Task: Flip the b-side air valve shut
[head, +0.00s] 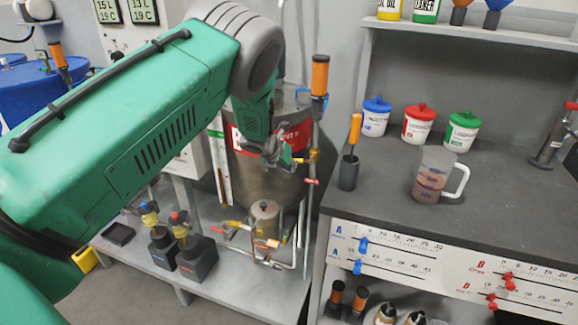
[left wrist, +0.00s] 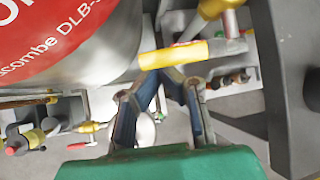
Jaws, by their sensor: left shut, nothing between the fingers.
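My left gripper (head: 287,161) comes in from the upper left, in front of the steel tank with the red label (head: 270,135). Its fingers are shut with nothing between them. A yellow valve handle (head: 303,160) is on the thin upright pipe right beside the fingertips. In the left wrist view the yellow handle (left wrist: 172,55) lies across the picture just beyond the fingertips (left wrist: 168,74); whether they touch it I cannot tell. A red handle (head: 311,182) sits lower on the same pipe. No label marks which one is the b-side air valve. My right gripper is not in view.
Below the tank is a small steel pot (head: 265,218) with piping and yellow and red valves. A grey workbench (head: 390,205) on the right holds a measuring jug (head: 433,175) and lidded tubs. The upright pipe and bench edge are close to the gripper.

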